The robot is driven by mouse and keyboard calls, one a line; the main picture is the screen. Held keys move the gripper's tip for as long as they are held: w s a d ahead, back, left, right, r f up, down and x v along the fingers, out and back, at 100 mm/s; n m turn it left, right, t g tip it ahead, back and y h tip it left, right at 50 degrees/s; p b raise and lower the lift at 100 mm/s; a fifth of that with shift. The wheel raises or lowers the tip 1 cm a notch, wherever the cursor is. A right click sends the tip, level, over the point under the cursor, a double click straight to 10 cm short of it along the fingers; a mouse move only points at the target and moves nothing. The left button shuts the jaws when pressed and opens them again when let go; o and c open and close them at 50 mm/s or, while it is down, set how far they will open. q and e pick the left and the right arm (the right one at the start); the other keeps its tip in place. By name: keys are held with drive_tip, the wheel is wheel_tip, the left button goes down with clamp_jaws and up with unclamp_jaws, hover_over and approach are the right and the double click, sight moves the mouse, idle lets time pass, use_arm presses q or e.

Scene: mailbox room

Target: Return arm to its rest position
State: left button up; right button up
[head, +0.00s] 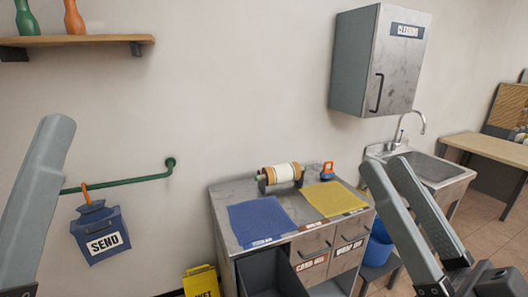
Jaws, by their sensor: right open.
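My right gripper (384,165) comes in from the lower right. Its two grey fingers are apart and point up and left, with nothing seen between them. In the picture it overlaps the right side of the counter and the blue bucket. At the left edge a grey part of my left gripper (38,195) points up, in front of the wall. Only one side of it shows, so its jaws cannot be judged.
A blue SEND bag (100,232) hangs from a green rail (125,181). The counter (225,193) bears a blue mat (262,220), a yellow mat (333,198) and a roll (281,174). A CLEANING cabinet (378,62), sink (425,165) and blue bucket (380,243) are right.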

drive_tip(key=s+d+r+m+t+h, duration=0.2)
drive_tip(key=s+d+r+t+h, duration=0.2)
drive_tip(key=s+d+r+h, duration=0.3)
wheel_tip(320, 180, up, 36)
drive_tip(key=w+a+h+p, duration=0.1)
drive_tip(key=w+p, duration=0.1)
drive_tip(key=p, duration=3.5)
drive_tip(key=shift+a+r+n+p, duration=0.2)
drive_tip(key=shift+n+p, duration=0.1)
drive_tip(key=shift+p, duration=0.1)
drive_tip(key=shift+w, duration=0.1)
wheel_tip(320, 180, down, 61)
drive_tip(key=b, duration=6)
drive_tip(key=shift+r+b, duration=0.2)
drive_tip(key=shift+b, duration=0.15)
